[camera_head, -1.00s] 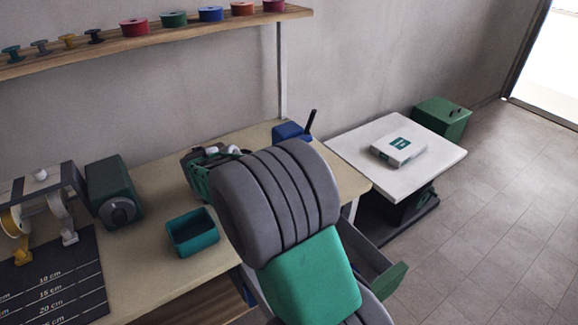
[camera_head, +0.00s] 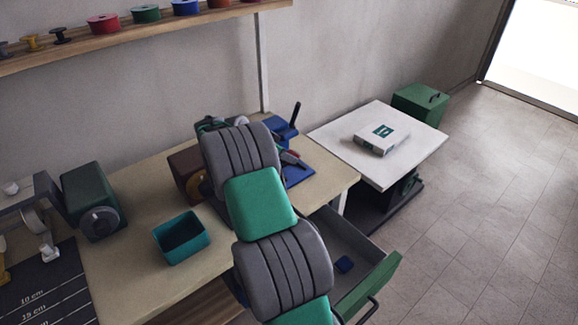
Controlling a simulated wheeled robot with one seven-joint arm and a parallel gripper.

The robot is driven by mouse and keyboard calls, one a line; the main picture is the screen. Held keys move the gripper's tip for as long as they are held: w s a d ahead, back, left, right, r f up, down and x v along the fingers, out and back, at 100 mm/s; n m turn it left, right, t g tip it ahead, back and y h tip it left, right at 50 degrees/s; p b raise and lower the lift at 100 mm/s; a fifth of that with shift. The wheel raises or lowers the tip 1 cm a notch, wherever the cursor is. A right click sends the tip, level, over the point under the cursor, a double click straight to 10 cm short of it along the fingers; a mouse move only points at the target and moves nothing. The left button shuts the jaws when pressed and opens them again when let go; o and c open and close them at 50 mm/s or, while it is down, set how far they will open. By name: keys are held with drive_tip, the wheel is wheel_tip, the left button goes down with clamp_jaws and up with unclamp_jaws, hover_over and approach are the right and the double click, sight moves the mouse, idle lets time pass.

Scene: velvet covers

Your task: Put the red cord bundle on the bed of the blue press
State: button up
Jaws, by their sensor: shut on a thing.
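The blue press (camera_head: 280,128) stands at the back right of the workbench, with a dark upright lever. Its flat blue bed (camera_head: 299,177) shows in front of it. My gripper (camera_head: 292,159) is small in view at the press, partly hidden behind my arm. It is shut on the red cord bundle (camera_head: 296,154), of which only a little red shows, in front of the press head and over or near the bed. I cannot tell whether the bundle touches the bed.
A teal bin (camera_head: 181,238), a dark green machine (camera_head: 92,203) and a brown machine (camera_head: 186,172) stand on the bench. An open drawer (camera_head: 352,240) with a small blue thing juts out below. A white table (camera_head: 412,146) with a box (camera_head: 381,140) stands to the right.

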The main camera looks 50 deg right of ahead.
drive_tip(key=shift+w+d+f, duration=0.25)
drive_tip(key=shift+d+f, duration=0.7)
drive_tip(key=shift+f, duration=0.2)
drive_tip(key=f, duration=0.1)
drive_tip(key=f+b, duration=0.1)
drive_tip(key=f, duration=0.1)
drive_tip(key=shift+w+d+f, duration=0.15)
drive_tip(key=shift+d+f, duration=0.15)
drive_tip(key=shift+f, duration=0.05)
drive_tip(key=shift+f+b, duration=0.45)
drive_tip(key=shift+b, duration=0.25)
drive_tip(key=shift+f, duration=0.15)
drive_tip(key=o, duration=1.5)
drive_tip(key=shift+a, duration=0.1)
drive_tip(key=shift+c, duration=0.2)
